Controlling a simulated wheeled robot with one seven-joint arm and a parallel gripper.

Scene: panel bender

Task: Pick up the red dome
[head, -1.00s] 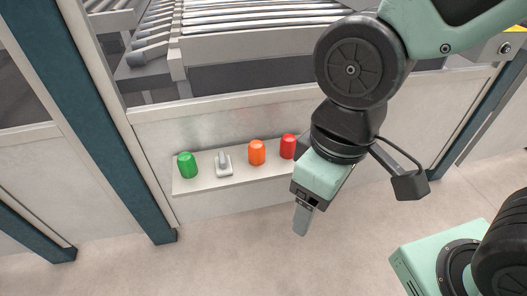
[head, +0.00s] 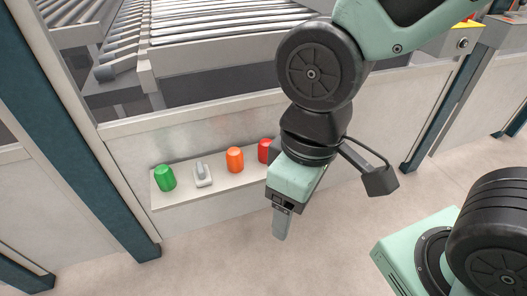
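The red dome (head: 264,150) stands upright at the right of the visible part of a narrow pale shelf (head: 216,190) on the machine's front panel. Its right side is partly hidden behind my arm. My gripper (head: 281,226) points down in front of the shelf, below and a little right of the red dome in the picture, and apart from it. The fingers show nearly edge-on as one grey shape, so I cannot tell whether they are open or shut. Nothing shows held in them.
Left of the red dome on the shelf stand an orange dome (head: 235,160), a grey switch-like part (head: 202,174) and a green dome (head: 165,178). A dark blue post (head: 85,150) rises at the left. Rollers (head: 225,50) lie above the panel. The floor (head: 230,265) in front is clear.

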